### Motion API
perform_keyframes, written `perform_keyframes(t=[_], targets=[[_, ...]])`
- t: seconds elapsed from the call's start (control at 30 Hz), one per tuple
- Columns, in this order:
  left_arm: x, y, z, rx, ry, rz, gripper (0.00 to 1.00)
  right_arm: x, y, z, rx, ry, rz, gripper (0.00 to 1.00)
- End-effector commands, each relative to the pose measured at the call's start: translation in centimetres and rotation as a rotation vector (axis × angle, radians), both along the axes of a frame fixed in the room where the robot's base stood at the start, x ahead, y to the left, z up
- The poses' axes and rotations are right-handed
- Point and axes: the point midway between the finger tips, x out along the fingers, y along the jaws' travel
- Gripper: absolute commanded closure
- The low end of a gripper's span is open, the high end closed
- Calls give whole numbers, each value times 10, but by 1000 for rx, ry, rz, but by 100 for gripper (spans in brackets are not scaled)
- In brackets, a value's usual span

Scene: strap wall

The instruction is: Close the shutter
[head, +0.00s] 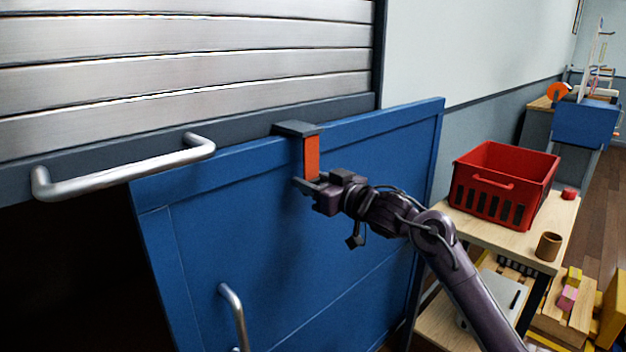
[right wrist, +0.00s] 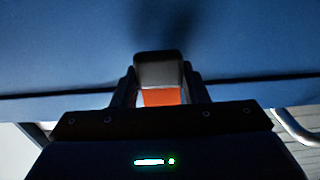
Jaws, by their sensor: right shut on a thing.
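The grey slatted shutter (head: 190,90) fills the upper left of the head view, with a dark bottom bar (head: 100,170). Its lower edge hangs above a dark opening. A short orange strap (head: 311,157) hangs from a dark bracket (head: 298,128) at the right end of that bar. My right gripper (head: 308,187) is shut on the strap's lower end. In the right wrist view the orange strap (right wrist: 162,97) and its dark end (right wrist: 160,70) sit between the fingers. My left gripper is not in view.
A silver handle (head: 125,178) juts from the bottom bar. A blue door panel (head: 270,235) with its own handle (head: 234,312) stands right behind my gripper. At right, a wooden shelf (head: 478,232) carries a red basket (head: 505,178) and a brown cup (head: 548,246).

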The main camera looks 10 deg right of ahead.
Motion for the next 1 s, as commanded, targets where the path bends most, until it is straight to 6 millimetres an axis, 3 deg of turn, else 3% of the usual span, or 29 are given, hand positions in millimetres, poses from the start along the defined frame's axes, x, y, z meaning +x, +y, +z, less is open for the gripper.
perform_keyframes(t=[0.03,0.07,0.23,0.57,1.0], targets=[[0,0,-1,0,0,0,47,0,4,-10,-9,17,7,100],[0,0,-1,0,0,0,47,0,4,-10,-9,17,7,59],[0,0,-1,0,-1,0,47,0,2,-7,-6,12,5,38],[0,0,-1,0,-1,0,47,-4,-2,-5,-4,7,2,38],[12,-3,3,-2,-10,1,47,-58,-37,-6,-6,8,4,38]])
